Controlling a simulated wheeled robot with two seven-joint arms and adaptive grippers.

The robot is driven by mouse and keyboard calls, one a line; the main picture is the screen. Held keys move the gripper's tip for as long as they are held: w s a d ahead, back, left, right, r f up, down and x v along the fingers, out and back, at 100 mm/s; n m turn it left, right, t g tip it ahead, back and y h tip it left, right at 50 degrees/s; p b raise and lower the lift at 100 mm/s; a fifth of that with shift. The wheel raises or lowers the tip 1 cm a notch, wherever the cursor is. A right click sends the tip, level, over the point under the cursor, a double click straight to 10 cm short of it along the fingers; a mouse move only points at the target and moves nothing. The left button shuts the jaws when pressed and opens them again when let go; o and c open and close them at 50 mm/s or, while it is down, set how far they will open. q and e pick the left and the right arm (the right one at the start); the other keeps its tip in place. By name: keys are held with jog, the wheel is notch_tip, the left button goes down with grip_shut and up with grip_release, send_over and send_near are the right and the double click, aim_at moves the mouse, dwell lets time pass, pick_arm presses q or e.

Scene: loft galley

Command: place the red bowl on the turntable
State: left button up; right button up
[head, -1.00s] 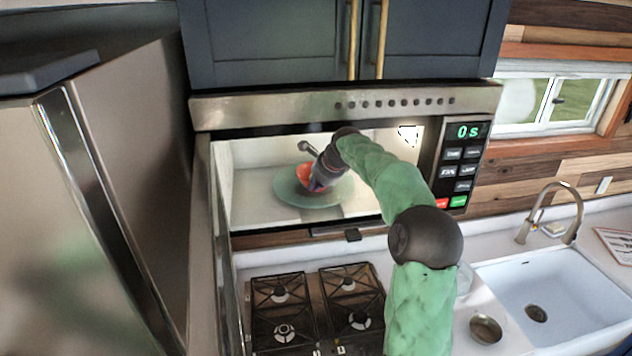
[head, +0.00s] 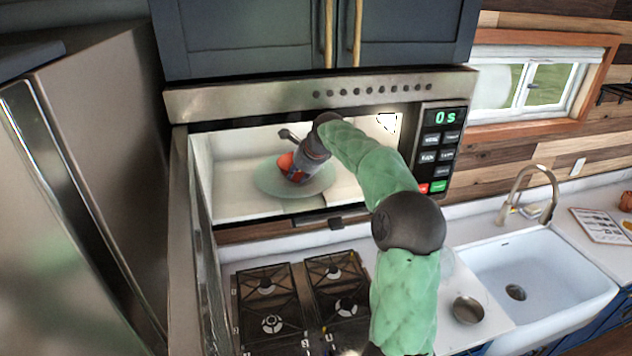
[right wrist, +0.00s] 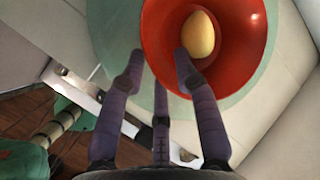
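The red bowl (head: 286,162) is inside the open microwave, over the pale green turntable (head: 265,184). In the right wrist view the bowl (right wrist: 236,82) holds a yellow egg-shaped thing (right wrist: 198,35), and the turntable (right wrist: 112,30) shows around it. My right gripper (right wrist: 160,60) is at the bowl's near rim. One finger is over the bowl's inside and another is outside the wall, with a gap between the tips. In the head view my right gripper (head: 302,166) partly hides the bowl. Whether the bowl rests flat is hard to tell. My left gripper is out of view.
The microwave (head: 320,95) shows "0 s", and its door (head: 203,245) stands open at the left. A gas hob (head: 300,300) lies below. A sink (head: 525,280) and a small metal bowl (head: 467,309) are at the right. A fridge (head: 95,130) stands at the left.

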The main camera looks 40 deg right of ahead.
jog(key=v, duration=0.1)
jog(key=b+v, duration=0.1)
jog(key=v, duration=0.1)
jog(key=s+v, duration=0.1)
jog(key=shift+s, duration=0.15)
jog(key=s+a+b, duration=0.1)
jog(key=s+b, duration=0.3)
jog(key=s, duration=0.6)
jog(key=shift+s, duration=0.4)
jog(key=shift+a, duration=0.1)
